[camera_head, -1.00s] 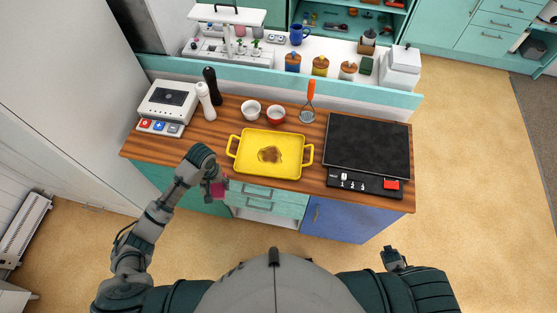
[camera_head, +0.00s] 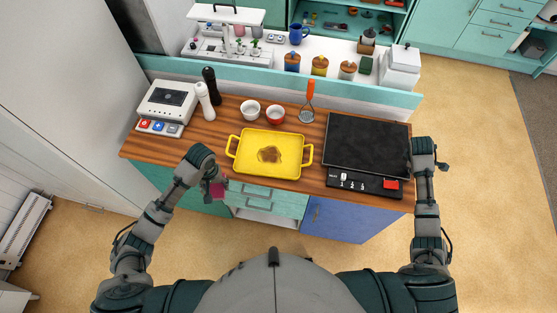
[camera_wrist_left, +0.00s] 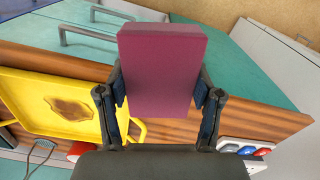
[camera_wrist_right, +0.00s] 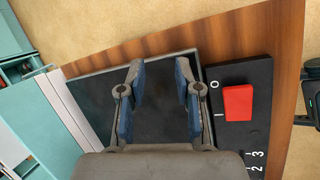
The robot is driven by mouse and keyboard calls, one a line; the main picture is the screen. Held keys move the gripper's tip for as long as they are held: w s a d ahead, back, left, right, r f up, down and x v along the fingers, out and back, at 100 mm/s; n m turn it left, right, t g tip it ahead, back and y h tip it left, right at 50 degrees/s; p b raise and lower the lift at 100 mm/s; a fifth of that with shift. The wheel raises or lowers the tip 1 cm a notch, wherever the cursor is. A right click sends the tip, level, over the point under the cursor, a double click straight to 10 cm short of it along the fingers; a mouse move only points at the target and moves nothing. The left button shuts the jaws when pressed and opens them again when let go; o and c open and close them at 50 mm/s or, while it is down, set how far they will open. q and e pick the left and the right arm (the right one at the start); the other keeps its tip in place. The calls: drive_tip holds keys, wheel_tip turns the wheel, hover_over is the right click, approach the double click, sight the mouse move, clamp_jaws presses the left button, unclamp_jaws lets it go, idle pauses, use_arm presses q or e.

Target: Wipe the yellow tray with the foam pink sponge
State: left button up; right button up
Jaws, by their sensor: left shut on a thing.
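The yellow tray (camera_head: 240,163) lies on the wooden counter, with a brown stain (camera_head: 269,154) on its floor. The tray and stain also show at the left of the left wrist view (camera_wrist_left: 30,112). My left gripper (camera_head: 213,183) is shut on the pink sponge (camera_head: 218,190), at the counter's front edge to the left of the tray. The sponge stands clear between the fingers in the left wrist view (camera_wrist_left: 160,70). My right gripper (camera_wrist_right: 158,95) is open and empty, over the dark cooktop's right side; its fingers are hardly visible in the head view.
The black cooktop (camera_head: 367,145) with a red switch (camera_head: 391,185) is right of the tray. Two bowls (camera_head: 275,114) and an orange-handled skimmer (camera_head: 309,100) are behind it. A white scale (camera_head: 167,102) and two mills (camera_head: 206,100) stand at left.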

drive_tip(key=w+a+y, duration=0.1)
drive_tip(key=a, duration=0.7)
drive_tip(key=w+a+n+y, duration=0.1)
drive_tip(key=w+a+y, duration=0.1)
drive_tip(key=a, duration=0.7)
drive_tip(key=w+a+n+y, duration=0.1)
drive_tip(key=w+a, duration=0.1)
drive_tip(key=a, duration=0.7)
drive_tip(key=shift+w+a+f+t+y, duration=0.15)
drive_tip(key=shift+w+t+y, duration=0.05)
drive_tip(key=shift+t+y, duration=0.1)
drive_tip(key=a+r+n+y, duration=0.1)
drive_tip(key=a+r+y, duration=0.1)
drive_tip(key=a, duration=0.9)
drive_tip(key=n+g+y, duration=0.1)
drive_tip(key=y, duration=0.1)
approach(267, 174)
drive_tip(key=x, duration=0.5)
drive_tip(key=a+x, duration=0.1)
drive_tip(key=x, duration=0.1)
drive_tip(key=shift+s+a, duration=0.2)
drive_tip(key=shift+s, duration=0.2)
drive_tip(key=shift+c, duration=0.2)
drive_tip(key=shift+d, duration=0.1)
clamp_jaws()
drive_tip(key=shift+o, duration=0.4)
unclamp_jaws()
